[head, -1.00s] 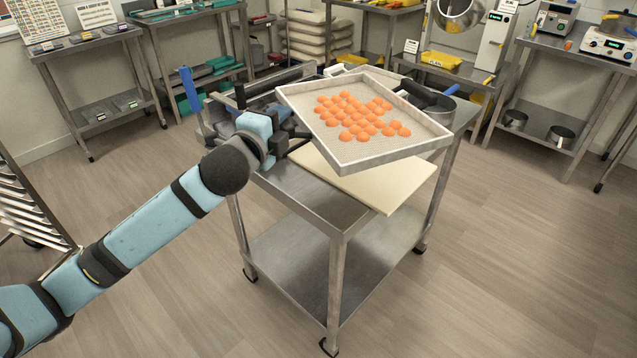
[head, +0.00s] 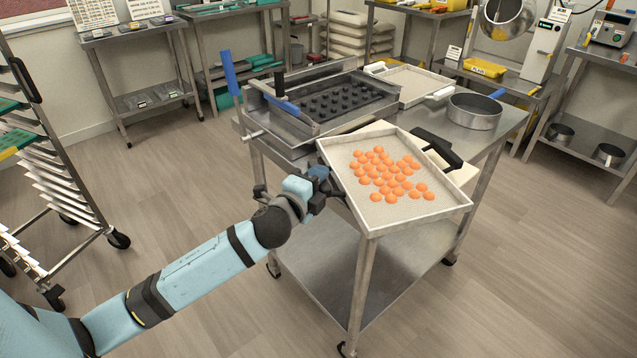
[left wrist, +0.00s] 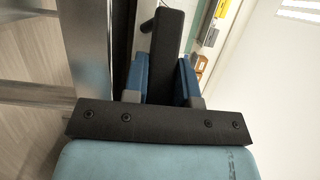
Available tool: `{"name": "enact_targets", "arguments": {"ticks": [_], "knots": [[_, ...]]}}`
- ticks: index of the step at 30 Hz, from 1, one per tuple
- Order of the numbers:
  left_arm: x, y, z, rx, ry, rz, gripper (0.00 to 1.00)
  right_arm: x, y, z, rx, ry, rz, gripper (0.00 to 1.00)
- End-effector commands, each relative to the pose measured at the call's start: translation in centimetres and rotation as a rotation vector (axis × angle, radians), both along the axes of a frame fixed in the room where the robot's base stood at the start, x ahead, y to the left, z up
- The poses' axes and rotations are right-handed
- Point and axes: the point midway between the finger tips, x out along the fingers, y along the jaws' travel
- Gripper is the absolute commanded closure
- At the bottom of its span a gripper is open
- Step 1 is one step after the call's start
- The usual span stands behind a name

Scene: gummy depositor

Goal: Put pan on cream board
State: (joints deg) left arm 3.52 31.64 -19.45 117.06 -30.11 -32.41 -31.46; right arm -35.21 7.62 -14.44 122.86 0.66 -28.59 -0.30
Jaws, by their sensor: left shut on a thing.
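The pan (head: 440,207) is a shallow light metal tray with orange gummies (head: 388,175) spread on it. It is over the front of the steel cart, covering much of the cream board. The cream board (head: 465,180) shows past the pan's right and back edges. I cannot tell whether the pan rests on it or hangs just above. My left gripper (head: 322,180) is at the pan's left side. In the left wrist view its blue fingers (left wrist: 165,80) are shut on a black handle (left wrist: 166,45). Another black handle (head: 440,150) stands at the pan's right side. My right gripper is not in view.
Behind the pan, the cart (head: 370,237) carries the depositor (head: 290,125) with a black mould, a round pot (head: 474,112) and a pale tray (head: 412,84). A rack (head: 50,150) stands at the left. The floor around is clear.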

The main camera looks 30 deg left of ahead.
Motion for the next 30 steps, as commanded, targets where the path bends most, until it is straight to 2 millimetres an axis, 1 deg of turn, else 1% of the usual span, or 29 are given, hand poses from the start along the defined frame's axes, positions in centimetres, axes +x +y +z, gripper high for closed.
{"name": "enact_targets", "arguments": {"ticks": [6,11,12,14,15,22,25,28,30], "knots": [[0.0,0.0,0.0,0.0,-0.004,-0.001,1.0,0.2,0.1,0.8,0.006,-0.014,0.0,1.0],[0.0,0.0,-0.4,-0.001,-0.004,-0.001,1.0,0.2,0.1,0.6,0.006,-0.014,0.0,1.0],[0.0,0.0,-0.4,0.001,-0.002,-0.001,0.68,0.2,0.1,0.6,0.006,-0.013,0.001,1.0],[0.0,0.0,-0.4,0.001,-0.002,-0.001,0.54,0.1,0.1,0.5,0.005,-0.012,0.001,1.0],[0.0,0.0,-0.4,0.001,-0.002,-0.001,0.49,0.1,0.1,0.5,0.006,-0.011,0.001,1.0],[0.0,0.0,-0.4,0.001,-0.002,-0.001,0.49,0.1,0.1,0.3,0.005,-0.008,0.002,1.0],[0.0,0.0,0.2,0.001,-0.003,0.0,0.49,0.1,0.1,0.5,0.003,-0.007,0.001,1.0],[-1.2,0.0,-0.2,0.0,0.0,-0.001,0.49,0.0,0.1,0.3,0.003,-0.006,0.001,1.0],[-2.4,0.1,-0.2,0.0,0.001,-0.001,0.49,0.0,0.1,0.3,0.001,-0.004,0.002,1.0]]}}
